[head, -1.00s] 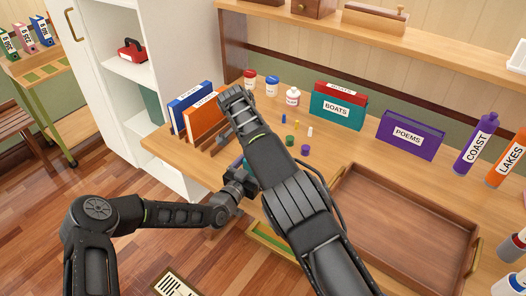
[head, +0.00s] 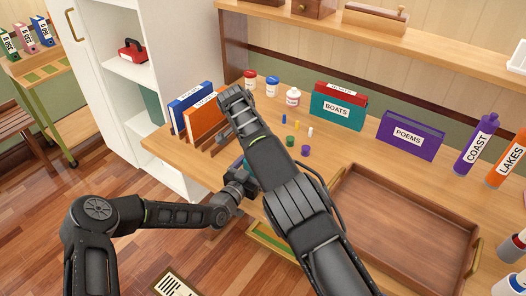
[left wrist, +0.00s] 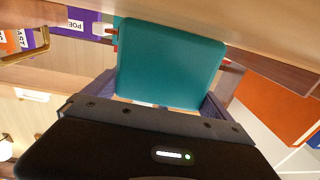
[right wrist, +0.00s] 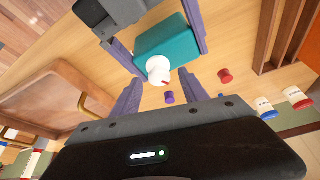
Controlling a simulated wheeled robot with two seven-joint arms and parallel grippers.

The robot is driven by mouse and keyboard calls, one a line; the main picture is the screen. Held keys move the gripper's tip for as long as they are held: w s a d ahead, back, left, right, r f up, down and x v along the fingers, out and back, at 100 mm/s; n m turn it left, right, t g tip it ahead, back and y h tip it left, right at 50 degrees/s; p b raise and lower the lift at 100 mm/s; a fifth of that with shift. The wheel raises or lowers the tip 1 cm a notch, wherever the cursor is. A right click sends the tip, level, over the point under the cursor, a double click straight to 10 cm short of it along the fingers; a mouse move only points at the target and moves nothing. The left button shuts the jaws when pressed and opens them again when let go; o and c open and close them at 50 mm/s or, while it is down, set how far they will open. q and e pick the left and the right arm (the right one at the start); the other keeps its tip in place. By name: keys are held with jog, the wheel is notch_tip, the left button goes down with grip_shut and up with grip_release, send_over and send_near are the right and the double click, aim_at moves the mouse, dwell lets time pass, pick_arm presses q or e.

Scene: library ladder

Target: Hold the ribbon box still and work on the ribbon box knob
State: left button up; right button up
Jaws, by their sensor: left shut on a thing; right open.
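The ribbon box is a teal block (left wrist: 170,60), shut between the two purple fingers of my left gripper (left wrist: 160,98) in the left wrist view. In the right wrist view the teal box (right wrist: 168,42) carries a round white knob (right wrist: 158,70) with a small red mark, on the side facing my right gripper. My right gripper (right wrist: 161,82) is open, its purple fingertips apart on either side of the knob, with no clear contact. In the head view my right arm hides most of the box and both sets of fingertips.
A wooden desk (head: 335,165) holds small coloured pegs, jars and an empty brown tray (head: 400,215). A teal BOATS box (head: 337,110) and purple POEMS box (head: 410,135) stand at the back. Blue and orange binders (head: 203,112) stand in a rack at the left end.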

jog(key=shift+r, duration=0.1)
jog(key=v, duration=0.4)
jog(key=shift+a+r, duration=0.1)
jog(key=shift+r, duration=0.1)
jog(key=s+a, duration=0.8)
jog(key=a, duration=0.1)
jog(key=shift+a, duration=0.15)
jog(key=shift+r, duration=0.15)
jog(key=w+d+r+n+y, duration=0.2)
jog(key=d+r+n, duration=0.1)
jog(key=d+n, duration=0.3)
jog(key=w+d+r+n+t+y, duration=0.1)
jog(key=w+d+r+n+y, duration=0.1)
jog(key=d+n, duration=0.5)
jog(key=shift+r+n+t+y, duration=0.3)
jog(key=shift+r+y, duration=0.1)
jog(key=shift+r, duration=0.3)
jog(key=shift+w, duration=0.15)
